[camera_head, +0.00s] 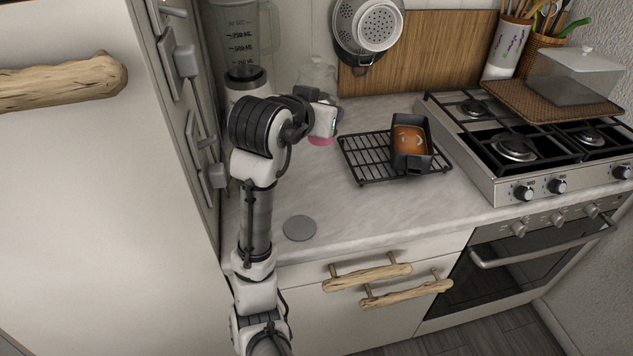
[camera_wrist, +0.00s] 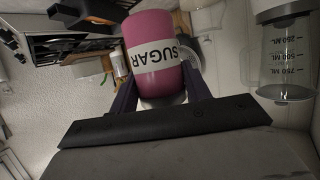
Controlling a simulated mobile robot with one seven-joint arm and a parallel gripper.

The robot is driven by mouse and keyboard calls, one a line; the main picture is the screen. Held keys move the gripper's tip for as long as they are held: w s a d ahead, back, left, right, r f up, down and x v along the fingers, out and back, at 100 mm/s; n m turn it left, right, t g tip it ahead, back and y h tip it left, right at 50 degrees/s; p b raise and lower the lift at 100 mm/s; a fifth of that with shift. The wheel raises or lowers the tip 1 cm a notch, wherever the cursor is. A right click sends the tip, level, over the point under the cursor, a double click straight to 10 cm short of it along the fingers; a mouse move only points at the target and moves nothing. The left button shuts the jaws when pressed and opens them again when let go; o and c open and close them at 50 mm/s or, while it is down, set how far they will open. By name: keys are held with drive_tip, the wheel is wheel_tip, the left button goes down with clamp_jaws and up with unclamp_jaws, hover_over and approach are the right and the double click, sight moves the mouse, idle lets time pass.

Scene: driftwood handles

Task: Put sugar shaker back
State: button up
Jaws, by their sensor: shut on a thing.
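The sugar shaker (camera_wrist: 150,75) is pink with a white band reading SUGAR. My gripper (camera_wrist: 157,92) is shut on it, with one dark finger on each side in the wrist view. In the head view only a small pink part of the shaker (camera_head: 321,141) shows below my gripper (camera_head: 322,122), over the back left of the counter. The rest is hidden by my wrist. I cannot tell whether its base touches the counter. A flat grey round disc (camera_head: 299,228) lies bare near the counter's front edge.
A blender (camera_head: 244,72) and a glass jar (camera_head: 318,74) stand behind my gripper. A black rack (camera_head: 366,168) with a loaf tin (camera_head: 424,160) is to the right, then the stove (camera_head: 482,158). A tall cabinet borders the left. The counter's front middle (camera_head: 365,220) is clear.

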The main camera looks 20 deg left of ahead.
wheel_tip(320, 180, down, 16)
drive_tip(key=shift+a+f+p, duration=0.1)
drive_tip(key=shift+f+p, duration=0.1)
drive_tip(key=shift+p, duration=0.45)
drive_tip(key=shift+f, duration=0.15)
drive_tip(key=o, duration=1)
drive_tip(key=shift+o, duration=0.2)
drive_tip(key=shift+r, duration=0.25)
drive_tip(key=b+v, duration=0.3)
drive_tip(key=v, duration=0.9)
drive_tip(key=shift+f, duration=0.15)
